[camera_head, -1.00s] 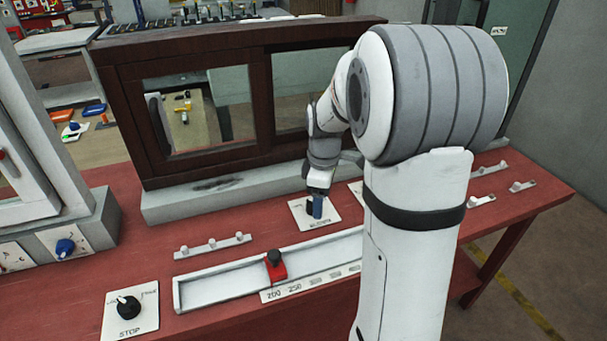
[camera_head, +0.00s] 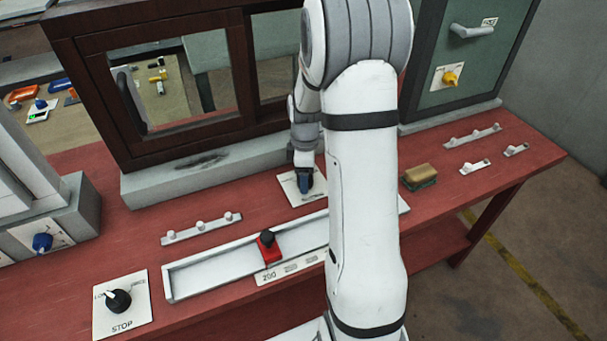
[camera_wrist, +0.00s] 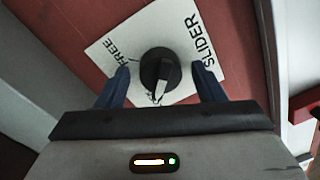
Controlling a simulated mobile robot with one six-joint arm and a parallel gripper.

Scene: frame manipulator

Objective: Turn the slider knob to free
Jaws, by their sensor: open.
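The slider knob (camera_wrist: 160,72) is a round black knob with a pale pointer, on a white label plate (camera_wrist: 192,24) printed FREE and SLIDER. In the wrist view its pointer is toward the bottom of the picture, away from the word FREE at upper left. My gripper (camera_wrist: 161,84) is open, with one blue finger on each side of the knob and a gap on both sides. In the head view my gripper (camera_head: 305,185) is over the plate (camera_head: 290,190) and hides most of the knob.
A slider track (camera_head: 215,272) with a red carriage (camera_head: 268,250) lies in front of the plate. A dark wooden window frame (camera_head: 180,95) stands behind it. A STOP knob (camera_head: 118,301) is at front left, and a brown block (camera_head: 419,176) is at right.

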